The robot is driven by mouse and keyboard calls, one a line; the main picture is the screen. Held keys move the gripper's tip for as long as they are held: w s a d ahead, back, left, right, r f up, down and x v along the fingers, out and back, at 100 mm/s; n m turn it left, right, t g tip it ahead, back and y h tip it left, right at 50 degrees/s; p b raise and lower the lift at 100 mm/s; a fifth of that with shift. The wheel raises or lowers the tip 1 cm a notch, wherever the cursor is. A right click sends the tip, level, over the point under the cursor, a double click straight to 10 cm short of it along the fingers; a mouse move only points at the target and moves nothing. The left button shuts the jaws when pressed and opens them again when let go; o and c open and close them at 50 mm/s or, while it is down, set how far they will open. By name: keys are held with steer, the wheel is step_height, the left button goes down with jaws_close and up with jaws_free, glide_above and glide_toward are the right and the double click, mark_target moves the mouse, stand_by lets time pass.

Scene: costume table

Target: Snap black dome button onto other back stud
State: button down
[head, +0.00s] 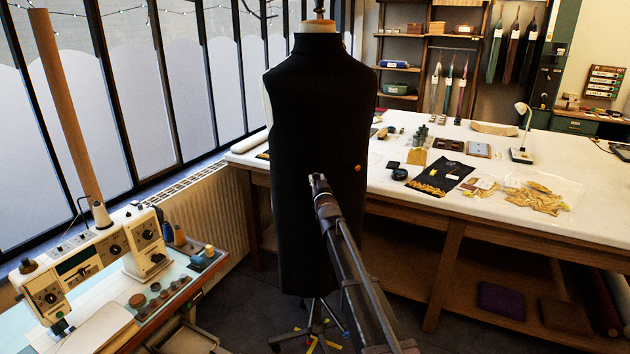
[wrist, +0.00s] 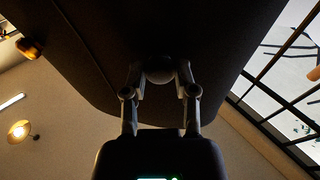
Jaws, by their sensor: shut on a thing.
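A dress form wearing a black garment (head: 316,110) stands in the middle of the head view, and its dark cloth (wrist: 110,45) fills the upper wrist view. My gripper (head: 318,181) is in front of the garment. In the wrist view its fingers (wrist: 160,78) are shut on the black dome button (wrist: 159,69), a dark rounded piece between the tips. The button appears close to the cloth; I cannot tell whether it touches. No stud can be made out; the cloth there is very dark. An orange round piece (head: 357,168) sits on the garment, right of my gripper in the head view.
A long white-topped table (head: 400,170) with several small items stands behind and right of the form. A sewing machine (head: 95,250) stands on a bench at lower left. A radiator (head: 205,200) runs below the windows. The form's stand legs (head: 315,325) spread over the floor.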

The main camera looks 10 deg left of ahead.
steer(key=shift+w, duration=0.2)
stand_by(0.5)
steer(key=shift+c, duration=1.6)
jaws_free()
steer(key=o, duration=0.3)
steer(key=shift+s, duration=0.25)
steer(key=shift+r+v, duration=0.25)
steer(key=shift+v, duration=1)
steer(key=shift+r+v, duration=0.2)
steer(key=shift+v, duration=1.1)
steer(key=shift+r+v, duration=0.25)
steer(key=shift+v, duration=1)
steer(key=shift+s+d+f, duration=0.1)
